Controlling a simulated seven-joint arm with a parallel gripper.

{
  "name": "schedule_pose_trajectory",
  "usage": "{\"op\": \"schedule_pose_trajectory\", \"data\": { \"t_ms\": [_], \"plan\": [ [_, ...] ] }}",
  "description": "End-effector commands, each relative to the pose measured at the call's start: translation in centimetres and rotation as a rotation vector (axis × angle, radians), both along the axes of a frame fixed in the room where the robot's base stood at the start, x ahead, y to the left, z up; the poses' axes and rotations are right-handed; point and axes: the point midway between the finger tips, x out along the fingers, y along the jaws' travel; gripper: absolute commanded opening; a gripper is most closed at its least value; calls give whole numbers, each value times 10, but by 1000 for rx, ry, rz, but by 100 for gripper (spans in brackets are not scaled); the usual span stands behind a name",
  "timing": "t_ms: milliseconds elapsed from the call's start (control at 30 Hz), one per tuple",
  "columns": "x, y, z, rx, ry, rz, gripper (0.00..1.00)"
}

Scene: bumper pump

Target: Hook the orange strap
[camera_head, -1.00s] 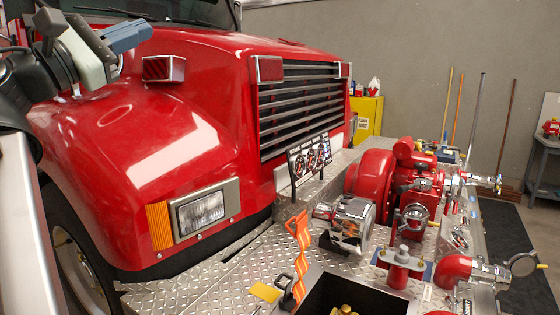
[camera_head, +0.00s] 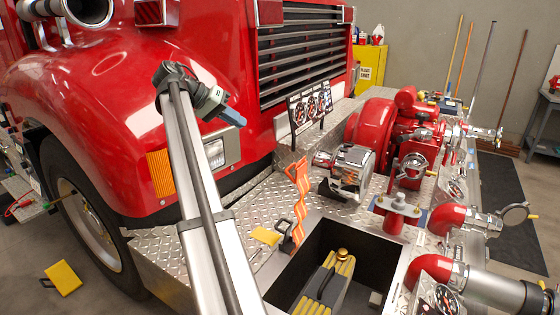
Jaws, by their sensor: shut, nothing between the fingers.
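The orange strap (camera_head: 302,190) stands up from the diamond-plate bumper deck, beside the left edge of the open bin. A dark buckle or hook piece (camera_head: 285,237) is at its lower end. My gripper (camera_head: 233,117) is up and to the left of the strap, in front of the truck's headlight and fender. Its blue-grey fingers are shut and empty, pointing down and right. It is clear of the strap. The strap's fixing point and any mating hook are too small to tell.
The open bin (camera_head: 383,235) holds a yellow-striped hose bundle (camera_head: 326,285). A gauge panel (camera_head: 310,103), a chrome siren (camera_head: 345,168) and the red pump (camera_head: 385,130) stand behind and right of the strap. A yellow tag (camera_head: 266,236) lies left of it.

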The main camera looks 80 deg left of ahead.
Motion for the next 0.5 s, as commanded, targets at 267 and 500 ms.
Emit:
{"op": "schedule_pose_trajectory", "data": {
  "t_ms": [267, 500],
  "plan": [
    [27, 22, -59, 81, 168, -294, 0],
    [33, 22, -70, 96, 189, -346, 0]
  ]
}}
